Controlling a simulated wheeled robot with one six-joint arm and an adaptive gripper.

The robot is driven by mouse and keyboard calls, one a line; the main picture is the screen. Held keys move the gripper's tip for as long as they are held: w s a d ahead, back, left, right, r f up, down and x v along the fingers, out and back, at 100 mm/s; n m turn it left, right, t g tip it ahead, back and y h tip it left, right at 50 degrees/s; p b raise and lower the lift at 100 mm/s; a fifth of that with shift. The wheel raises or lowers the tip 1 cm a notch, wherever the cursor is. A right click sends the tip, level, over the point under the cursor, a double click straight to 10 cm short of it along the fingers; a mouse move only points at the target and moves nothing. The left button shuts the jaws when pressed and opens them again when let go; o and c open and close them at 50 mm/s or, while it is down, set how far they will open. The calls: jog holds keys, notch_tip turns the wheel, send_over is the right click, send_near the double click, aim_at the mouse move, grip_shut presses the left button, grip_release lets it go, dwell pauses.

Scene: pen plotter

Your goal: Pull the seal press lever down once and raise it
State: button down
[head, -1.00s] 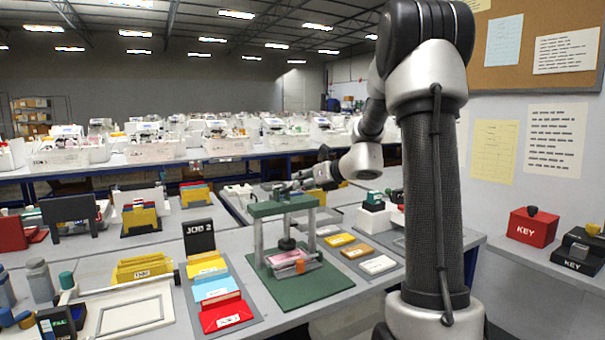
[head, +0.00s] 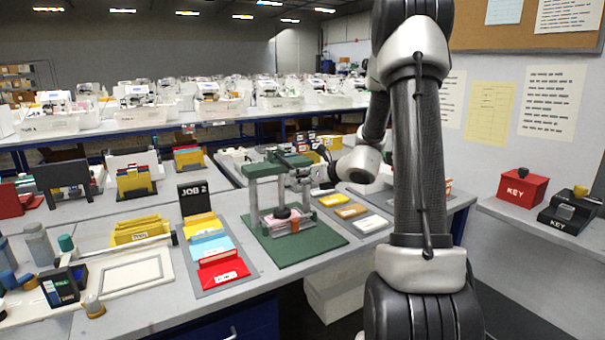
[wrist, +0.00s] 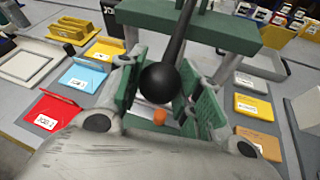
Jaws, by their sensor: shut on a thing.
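The seal press (head: 275,168) has a green top beam on grey posts and stands on a green base plate (head: 318,240). Its dark press head (head: 283,213) is down at a pink item (head: 269,220) on the press bed; I cannot tell if they touch. My gripper (head: 306,177) is at the right of the press, just below the top beam. In the wrist view, the black lever (wrist: 181,38) runs down to a round black knob (wrist: 160,82) between my green-padded fingers, which are shut on it. In the head view the gripper hides the knob.
A JOB 2 rack (head: 210,262) with yellow, blue and red folders is left of the press. Yellow, orange and white cards (head: 351,211) lie to its right. A white framed tray (head: 137,274) is at the left. Red and black KEY boxes (head: 523,189) sit at the far right.

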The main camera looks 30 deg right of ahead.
jog(key=shift+f, duration=0.2)
jog(key=c, duration=1)
grip_release()
jog(key=shift+o, duration=0.2)
jog(key=shift+r, duration=0.1)
jog(key=v, duration=1.2)
